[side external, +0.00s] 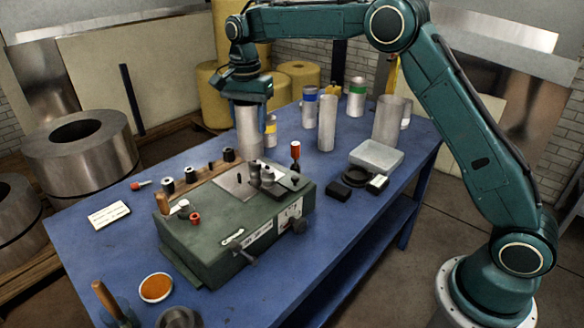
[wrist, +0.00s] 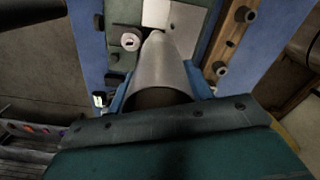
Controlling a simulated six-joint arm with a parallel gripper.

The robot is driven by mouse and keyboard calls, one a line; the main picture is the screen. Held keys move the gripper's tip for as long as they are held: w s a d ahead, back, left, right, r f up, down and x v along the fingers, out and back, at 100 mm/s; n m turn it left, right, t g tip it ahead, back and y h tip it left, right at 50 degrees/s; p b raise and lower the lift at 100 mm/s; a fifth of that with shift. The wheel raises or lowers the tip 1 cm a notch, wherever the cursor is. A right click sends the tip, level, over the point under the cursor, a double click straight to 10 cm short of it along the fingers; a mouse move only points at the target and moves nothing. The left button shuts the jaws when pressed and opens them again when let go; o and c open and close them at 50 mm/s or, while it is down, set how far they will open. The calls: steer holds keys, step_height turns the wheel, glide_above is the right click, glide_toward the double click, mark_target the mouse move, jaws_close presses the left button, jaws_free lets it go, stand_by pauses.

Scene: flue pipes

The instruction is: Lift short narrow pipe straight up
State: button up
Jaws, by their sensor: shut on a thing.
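The short narrow pipe (side external: 249,135) is a plain grey metal tube, upright under my gripper (side external: 249,103) in the side view, just behind the green machine. My gripper is shut on its upper part. In the wrist view the pipe (wrist: 162,58) sits between the two blue fingers of my gripper (wrist: 160,92), its dark open end toward the camera. The pipe's lower end is partly hidden by the machine in the side view, so I cannot tell whether it touches the table.
The green machine (side external: 225,235) stands in front of the pipe on the blue table (side external: 85,255). Banded cans (side external: 357,98) stand behind; a yellow-banded one (side external: 270,130) is close beside the held pipe.

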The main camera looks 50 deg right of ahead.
steer(key=shift+r, duration=0.25)
steer(key=shift+r, duration=0.3)
steer(key=shift+s+d, duration=0.1)
stand_by(0.5)
